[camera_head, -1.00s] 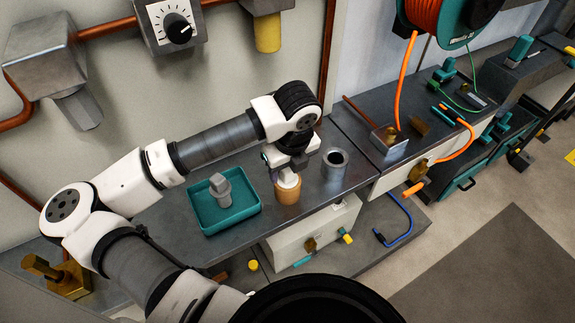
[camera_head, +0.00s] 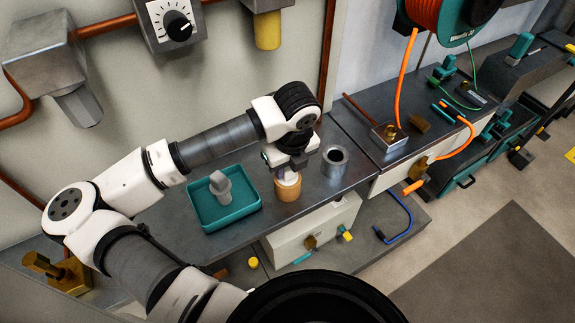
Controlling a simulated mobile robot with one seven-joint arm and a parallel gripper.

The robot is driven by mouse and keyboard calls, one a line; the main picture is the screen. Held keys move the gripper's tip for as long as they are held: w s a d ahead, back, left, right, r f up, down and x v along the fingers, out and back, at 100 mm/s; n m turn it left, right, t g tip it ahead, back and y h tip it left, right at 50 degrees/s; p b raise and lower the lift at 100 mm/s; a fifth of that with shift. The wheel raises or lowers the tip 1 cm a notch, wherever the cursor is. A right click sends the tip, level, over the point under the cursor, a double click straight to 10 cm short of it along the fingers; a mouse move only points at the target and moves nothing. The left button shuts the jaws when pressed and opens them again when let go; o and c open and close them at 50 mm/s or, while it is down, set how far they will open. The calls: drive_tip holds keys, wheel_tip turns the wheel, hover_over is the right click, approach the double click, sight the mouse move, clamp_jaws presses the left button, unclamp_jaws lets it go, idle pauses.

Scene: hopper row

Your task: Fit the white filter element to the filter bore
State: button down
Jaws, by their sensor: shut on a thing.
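My gripper (camera_head: 284,166) points down over the bench, shut on the white filter element (camera_head: 289,178). Only a short part of the element shows below the jaws. It is at the mouth of a tan cylindrical cup (camera_head: 289,191), and its lower end is hidden there. I cannot tell how deep it sits. A grey upright cylinder with a dark round opening (camera_head: 335,161) stands just right of my gripper, apart from it. I cannot tell from the picture which of these two is the filter bore.
A teal tray (camera_head: 226,219) holding a grey fitting (camera_head: 220,186) lies to the left. A metal block (camera_head: 389,139) with an orange hose is on the bench at right. A white box (camera_head: 318,231) is below the bench's front edge. Bare bench lies around the grey cylinder.

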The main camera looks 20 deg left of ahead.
drive_tip(key=shift+r, duration=0.4)
drive_tip(key=shift+r, duration=1.1)
drive_tip(key=shift+r+p, duration=1.15)
drive_tip(key=shift+r, duration=1.8)
drive_tip(key=c, duration=1.8)
unclamp_jaws()
drive_tip(key=c, duration=0.3)
drive_tip(key=shift+c, duration=0.2)
